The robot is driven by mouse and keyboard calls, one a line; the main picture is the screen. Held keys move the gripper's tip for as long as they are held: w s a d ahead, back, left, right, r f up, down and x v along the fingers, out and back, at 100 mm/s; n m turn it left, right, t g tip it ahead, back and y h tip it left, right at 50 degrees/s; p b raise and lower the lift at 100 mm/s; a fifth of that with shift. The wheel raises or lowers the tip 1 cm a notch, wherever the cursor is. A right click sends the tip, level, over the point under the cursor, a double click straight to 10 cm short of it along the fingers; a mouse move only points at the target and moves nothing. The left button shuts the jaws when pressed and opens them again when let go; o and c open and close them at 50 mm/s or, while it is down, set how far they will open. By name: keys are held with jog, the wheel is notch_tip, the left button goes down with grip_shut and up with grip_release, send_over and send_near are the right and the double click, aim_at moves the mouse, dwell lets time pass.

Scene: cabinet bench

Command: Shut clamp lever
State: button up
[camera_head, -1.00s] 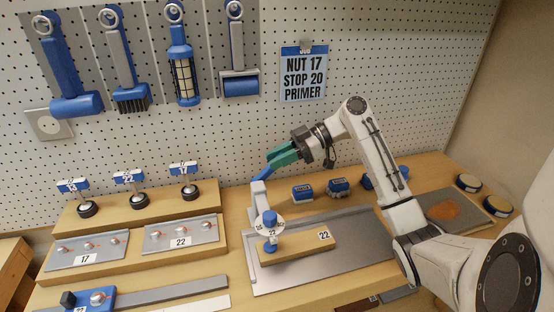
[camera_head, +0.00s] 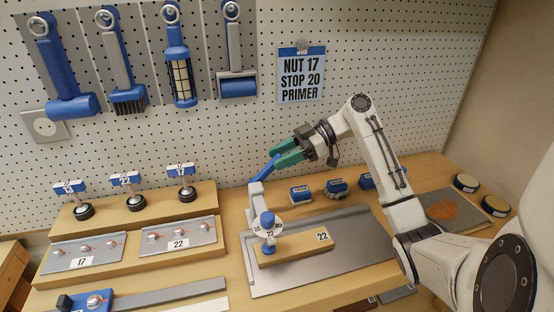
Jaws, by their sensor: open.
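The clamp (camera_head: 257,200) stands at the left end of the grey metal tray (camera_head: 345,258), over a wooden block (camera_head: 300,246) labelled 22. Its blue lever (camera_head: 264,169) points up and to the right. The clamp's blue knob and foot (camera_head: 268,249) are over the left part of the block; I cannot tell if the foot presses on it. My gripper (camera_head: 280,157) has green fingers and is open. Its fingertips are at the upper end of the lever, and the lever's tip is close to or between them. I cannot tell whether they touch.
Several small blue blocks (camera_head: 301,193) stand behind the tray. Wooden steps with knobs (camera_head: 135,205) and plates labelled 17 (camera_head: 80,262) and 22 (camera_head: 178,238) are at the left. Tools hang on the pegboard (camera_head: 400,60) beside a sign (camera_head: 301,76) reading NUT 17, STOP 20, PRIMER.

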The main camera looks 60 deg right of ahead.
jog(key=b+v, duration=0.1)
jog(key=v, duration=0.8)
dwell(0.3)
